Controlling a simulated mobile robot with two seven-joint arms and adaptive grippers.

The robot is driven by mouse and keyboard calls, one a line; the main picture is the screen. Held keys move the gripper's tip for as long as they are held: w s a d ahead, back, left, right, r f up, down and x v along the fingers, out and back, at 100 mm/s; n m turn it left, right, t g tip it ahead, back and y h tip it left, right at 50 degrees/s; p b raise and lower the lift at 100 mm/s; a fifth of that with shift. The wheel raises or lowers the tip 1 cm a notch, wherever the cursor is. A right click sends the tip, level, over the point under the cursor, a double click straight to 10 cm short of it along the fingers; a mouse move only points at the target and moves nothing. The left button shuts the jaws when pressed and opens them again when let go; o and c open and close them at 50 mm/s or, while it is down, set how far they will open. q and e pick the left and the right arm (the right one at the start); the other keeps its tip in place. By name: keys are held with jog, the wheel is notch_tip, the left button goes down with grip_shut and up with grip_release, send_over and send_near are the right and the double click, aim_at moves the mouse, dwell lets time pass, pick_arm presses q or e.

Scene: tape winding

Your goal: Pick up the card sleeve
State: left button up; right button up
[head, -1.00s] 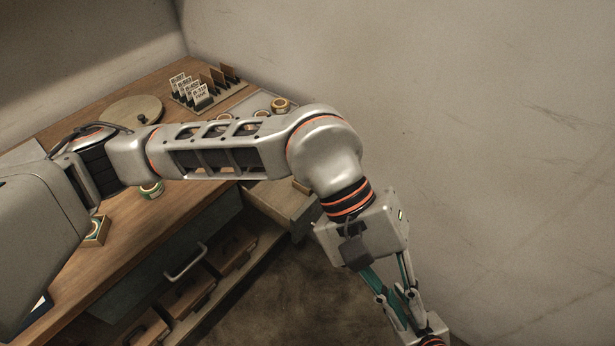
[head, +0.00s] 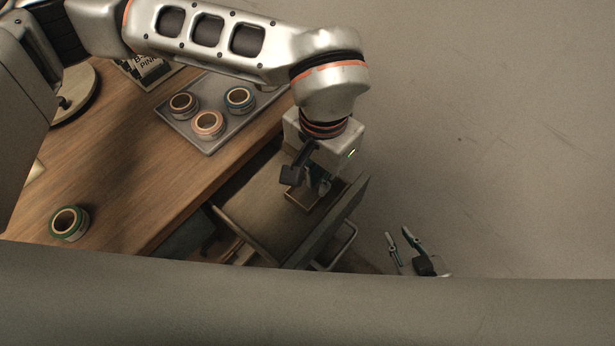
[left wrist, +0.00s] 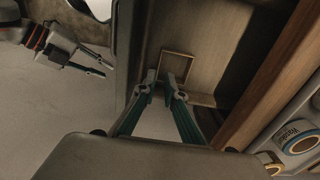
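A small tan square with raised edges, apparently the card sleeve (head: 302,200), lies in the pulled-out drawer (head: 262,208). The left wrist view shows the sleeve (left wrist: 177,66) just beyond my left fingertips. My left gripper (left wrist: 161,78) points down into the drawer, its fingers apart with a narrow gap. The right finger overlaps the sleeve's near part; the left one is beside it. I cannot tell whether they touch it. In the head view my left gripper (head: 318,187) partly hides the sleeve. My right gripper (head: 403,240) is open and empty, right of the drawer.
A green-edged roll (head: 69,223) stands near the bench's front. A card holder (head: 147,69) is behind my arm. The drawer front (head: 340,220) stands between my two grippers.

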aim_at(318, 200)
pick_arm(q)
jog(key=f, duration=0.2)
jog(key=shift+s+f, duration=0.2)
jog(key=shift+f, duration=0.1)
notch_tip(318, 200, down, 4)
jog(key=shift+f, duration=0.1)
jog(key=shift+w+f, duration=0.1)
jog(key=shift+f, duration=0.1)
pick_arm(e)
jog(key=shift+s+f, duration=0.2)
jog(key=shift+f, duration=0.15)
pick_arm(q)
jog(key=shift+c, duration=0.2)
grip_shut()
jog(key=shift+r, duration=0.15)
